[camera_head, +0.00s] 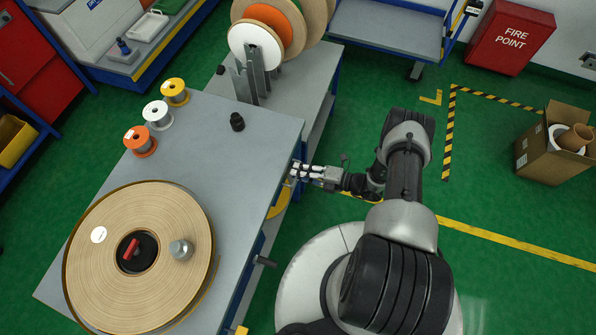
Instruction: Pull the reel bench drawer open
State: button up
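The reel bench (215,130) has a grey top and stands left of centre, with a large tan tape reel (150,215) lying on its near end. My gripper (294,172) is at the bench's right edge, just below the top, with its fingers pointing left at the bench side. The steep view hides most of the drawer front, and I cannot make out the drawer's handle or whether the fingers touch it. The fingers are small and pale here, and whether they are open or shut on something does not show.
Orange, white and yellow spools (158,114) and a small black cylinder (237,121) stand on the bench. Upright reels (270,35) stand behind. A dark knob (264,261) juts from the bench's right side. A cardboard box (553,150) is far right. Green floor between is clear.

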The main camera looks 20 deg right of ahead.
jog(key=shift+w+a+f, duration=0.1)
jog(key=shift+w+a, duration=0.2)
jog(key=shift+a, duration=0.15)
grip_shut()
dwell(0.4)
